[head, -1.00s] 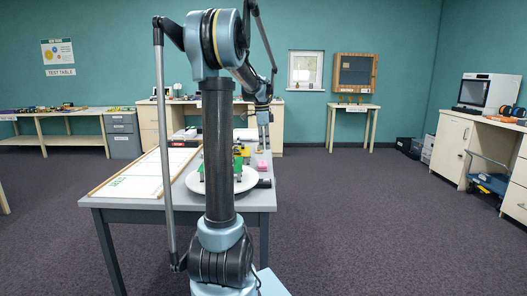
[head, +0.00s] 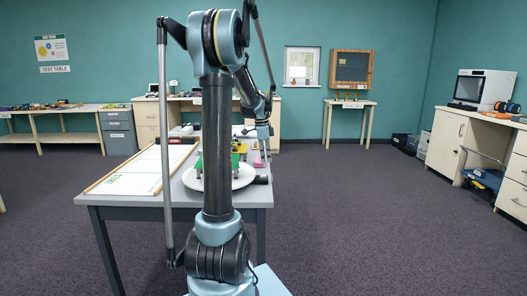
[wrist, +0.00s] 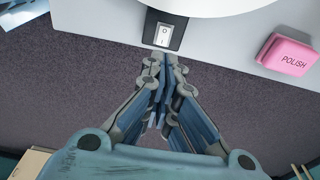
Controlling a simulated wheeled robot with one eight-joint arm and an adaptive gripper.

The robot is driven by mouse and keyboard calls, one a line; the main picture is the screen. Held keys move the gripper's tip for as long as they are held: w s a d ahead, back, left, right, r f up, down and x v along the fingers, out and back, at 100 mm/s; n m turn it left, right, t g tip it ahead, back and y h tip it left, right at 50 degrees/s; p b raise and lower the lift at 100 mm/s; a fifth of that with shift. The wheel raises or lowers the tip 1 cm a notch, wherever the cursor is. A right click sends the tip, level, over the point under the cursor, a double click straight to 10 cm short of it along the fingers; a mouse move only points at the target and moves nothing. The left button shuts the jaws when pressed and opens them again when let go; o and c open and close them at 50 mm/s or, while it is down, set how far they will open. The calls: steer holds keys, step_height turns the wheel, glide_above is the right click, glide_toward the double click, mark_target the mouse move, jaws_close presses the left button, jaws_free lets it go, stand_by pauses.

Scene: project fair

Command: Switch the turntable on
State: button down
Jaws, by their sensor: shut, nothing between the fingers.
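The turntable's round white platter (head: 246,181) lies on the table behind my arm, with a green and yellow thing on it. Its edge also shows at the top of the wrist view (wrist: 215,4). A black switch box (head: 262,180) sits at the platter's right. In the wrist view, the white rocker switch (wrist: 163,35) stands in its dark housing near the table edge. My gripper (wrist: 166,60) is shut and empty. Its fingertips are just below the rocker in the picture; I cannot tell whether they touch it. In the head view my gripper (head: 263,160) is low above the table's right side.
A pink block marked POLISH (wrist: 286,54) lies on the table right of the switch. A white board with a wooden frame (head: 135,172) covers the table's left part. The carpet right of the table (head: 350,220) is clear.

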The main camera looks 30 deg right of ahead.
steer(key=shift+s+d+f, duration=0.1)
steer(key=shift+d+f, duration=0.05)
steer(key=shift+f, duration=1.4)
steer(key=shift+s+d+f, duration=0.1)
steer(key=shift+d+f, duration=0.05)
steer(key=shift+f, duration=1.35)
steer(key=shift+a, duration=0.1)
steer(key=shift+f, duration=0.1)
